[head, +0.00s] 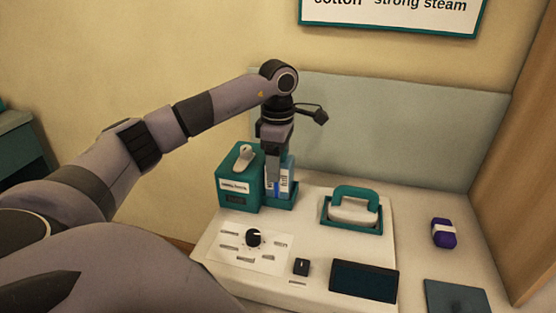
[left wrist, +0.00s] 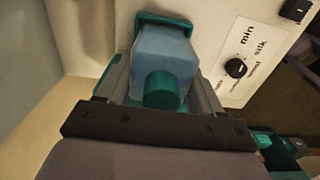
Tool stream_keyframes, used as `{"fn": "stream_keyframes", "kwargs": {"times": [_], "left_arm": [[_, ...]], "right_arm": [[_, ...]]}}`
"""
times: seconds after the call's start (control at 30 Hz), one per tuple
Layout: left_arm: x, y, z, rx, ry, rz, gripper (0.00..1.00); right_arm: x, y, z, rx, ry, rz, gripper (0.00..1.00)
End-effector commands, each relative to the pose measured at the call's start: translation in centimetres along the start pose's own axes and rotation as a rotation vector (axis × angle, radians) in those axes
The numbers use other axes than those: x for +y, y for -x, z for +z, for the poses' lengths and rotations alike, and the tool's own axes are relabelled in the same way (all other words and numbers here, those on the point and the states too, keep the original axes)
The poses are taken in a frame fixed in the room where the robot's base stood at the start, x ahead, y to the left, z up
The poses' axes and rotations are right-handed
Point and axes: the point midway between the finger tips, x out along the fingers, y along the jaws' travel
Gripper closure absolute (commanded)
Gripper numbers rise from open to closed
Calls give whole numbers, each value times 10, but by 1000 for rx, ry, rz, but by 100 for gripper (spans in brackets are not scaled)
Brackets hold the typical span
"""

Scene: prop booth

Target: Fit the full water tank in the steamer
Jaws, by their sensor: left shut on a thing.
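The water tank (head: 288,184) is a pale blue, upright block at the back of the white steamer (head: 226,272). My left gripper (head: 276,176) comes down from above and is shut on it. In the left wrist view the tank (left wrist: 163,50) lies between the two fingers of the gripper (left wrist: 163,72), with its round teal cap (left wrist: 162,90) towards the camera. The tank's lower end is at a teal socket (head: 283,203), whose rim also shows in the left wrist view (left wrist: 150,17). I cannot tell whether the tank is fully seated. My right gripper is not in view.
A teal box (head: 232,194) with a pale lever (head: 244,155) stands close left of the tank. A teal-handled iron (head: 354,208) rests in a cradle to the right. A knob (head: 253,238) and dark screen (head: 364,281) are in front. A purple item (head: 444,234) lies further right.

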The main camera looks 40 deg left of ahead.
Motion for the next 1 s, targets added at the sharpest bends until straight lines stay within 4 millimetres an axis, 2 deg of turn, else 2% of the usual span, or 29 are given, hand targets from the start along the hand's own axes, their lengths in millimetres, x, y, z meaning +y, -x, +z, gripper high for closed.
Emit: {"fn": "stream_keyframes", "kwargs": {"times": [1.0], "left_arm": [[0, -11, 0, -1, 1, 1, 79]], "right_arm": [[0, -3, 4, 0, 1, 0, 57]]}}
